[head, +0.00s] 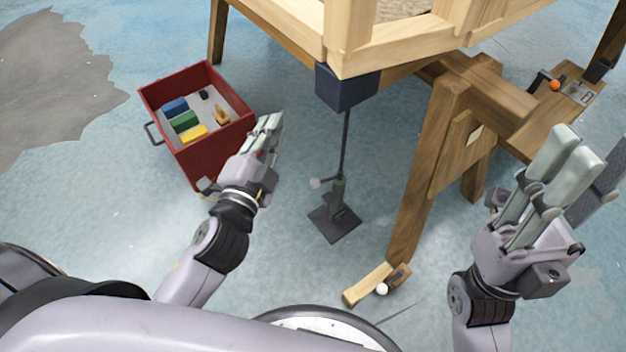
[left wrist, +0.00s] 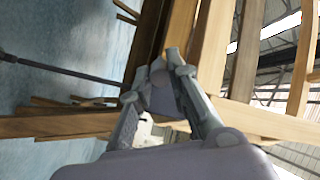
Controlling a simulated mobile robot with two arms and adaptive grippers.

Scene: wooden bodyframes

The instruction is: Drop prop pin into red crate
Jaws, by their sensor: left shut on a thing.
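The red crate (head: 207,155) stands open on the floor at the left in the head view. It holds blue, green and yellow blocks, a small black item and an orange-brown item. My left gripper (head: 270,125) is just right of the crate's right side, fingers pointing up and away.
A dark prop stand (head: 338,215) with a thin pole stands under the wooden frame (head: 420,45), right of my left gripper. A wooden trestle (head: 428,175) stands further right. A wooden tool (head: 372,284) lies at its foot. The floor around the crate is clear.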

